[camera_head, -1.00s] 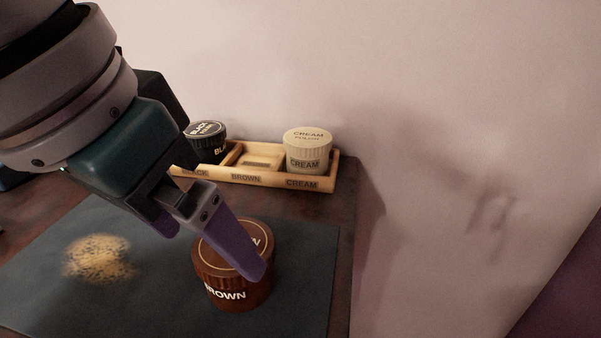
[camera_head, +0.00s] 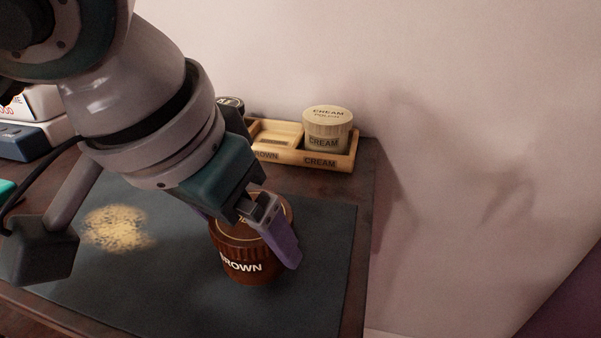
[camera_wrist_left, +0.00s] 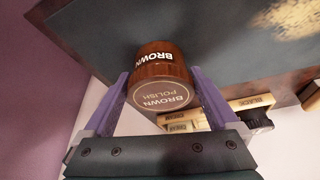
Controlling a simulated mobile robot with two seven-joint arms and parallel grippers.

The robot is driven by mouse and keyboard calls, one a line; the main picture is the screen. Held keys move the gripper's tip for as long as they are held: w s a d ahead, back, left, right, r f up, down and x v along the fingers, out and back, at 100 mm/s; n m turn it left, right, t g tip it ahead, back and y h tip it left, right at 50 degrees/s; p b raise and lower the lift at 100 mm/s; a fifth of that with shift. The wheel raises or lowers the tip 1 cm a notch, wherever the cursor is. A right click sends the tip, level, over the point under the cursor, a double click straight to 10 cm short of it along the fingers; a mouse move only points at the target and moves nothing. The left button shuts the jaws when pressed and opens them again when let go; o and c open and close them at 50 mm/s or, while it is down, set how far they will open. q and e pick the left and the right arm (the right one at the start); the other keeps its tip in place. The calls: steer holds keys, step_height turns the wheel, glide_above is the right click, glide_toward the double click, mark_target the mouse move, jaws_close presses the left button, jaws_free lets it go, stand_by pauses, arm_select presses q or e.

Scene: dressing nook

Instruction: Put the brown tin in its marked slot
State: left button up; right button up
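The brown tin (camera_head: 240,262), a ribbed round tin with a "BROWN" label, stands upright on the dark mat. My left gripper (camera_head: 252,240) is over it, with one purple finger along its right side; the other finger is mostly hidden. In the left wrist view, the fingers (camera_wrist_left: 160,85) are on either side of the brown tin (camera_wrist_left: 162,68), open around it with little or no visible gap. The wooden tray (camera_head: 345,160) stands behind, and its middle compartment (camera_head: 276,140), marked "BROWN", looks empty. My right gripper is not in view.
The cream tin (camera_head: 327,130) sits in the tray's right compartment. The black tin (camera_head: 232,103) is mostly hidden behind my arm. Boxes (camera_head: 32,135) stand at the far left. A wall closes the back.

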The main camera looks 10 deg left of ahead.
arm_select(q)
steer(key=c, duration=0.6)
steer(key=shift+c, duration=0.2)
